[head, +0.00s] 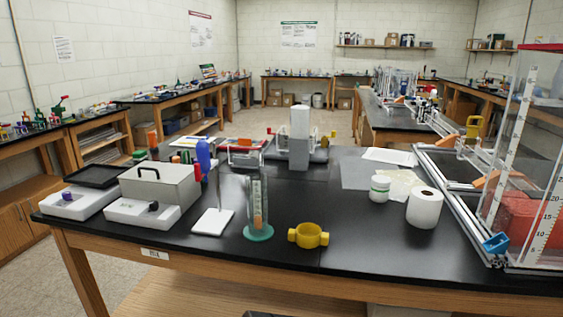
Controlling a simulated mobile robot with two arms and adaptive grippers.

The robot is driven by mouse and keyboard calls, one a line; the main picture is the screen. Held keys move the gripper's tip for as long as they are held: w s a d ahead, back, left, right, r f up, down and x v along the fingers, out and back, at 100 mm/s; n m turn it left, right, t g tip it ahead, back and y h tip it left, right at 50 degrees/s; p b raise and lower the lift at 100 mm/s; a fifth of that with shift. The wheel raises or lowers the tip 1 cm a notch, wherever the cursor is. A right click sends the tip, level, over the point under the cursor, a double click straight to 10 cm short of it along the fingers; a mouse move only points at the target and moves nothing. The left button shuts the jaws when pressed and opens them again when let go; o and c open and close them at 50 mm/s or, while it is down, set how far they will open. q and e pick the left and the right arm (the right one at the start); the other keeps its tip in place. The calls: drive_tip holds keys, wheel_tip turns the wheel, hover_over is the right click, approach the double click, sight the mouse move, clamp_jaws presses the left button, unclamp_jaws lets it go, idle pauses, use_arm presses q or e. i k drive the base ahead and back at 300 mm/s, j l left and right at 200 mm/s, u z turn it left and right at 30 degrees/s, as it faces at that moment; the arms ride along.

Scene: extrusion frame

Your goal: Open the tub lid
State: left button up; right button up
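A small white tub (379,193) with a green label band stands upright on the right half of the black bench top. Its white lid (381,180) sits on top and looks shut. The tub is just left of a white paper roll, with a narrow gap between them. Neither of my grippers is in the head view.
The paper roll (424,208) stands near the bench's front right. A yellow ring clamp (309,236) and a cylinder on a green base (258,233) are to the left. A metal frame (456,208) and clear tank (531,170) fill the right side. Bench in front of the tub is clear.

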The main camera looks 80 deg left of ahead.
sight(157, 172)
drive_tip(key=u, duration=3.6)
drive_tip(key=i+j, duration=1)
drive_tip(key=i+l, duration=0.05)
drive_tip(key=i, duration=0.05)
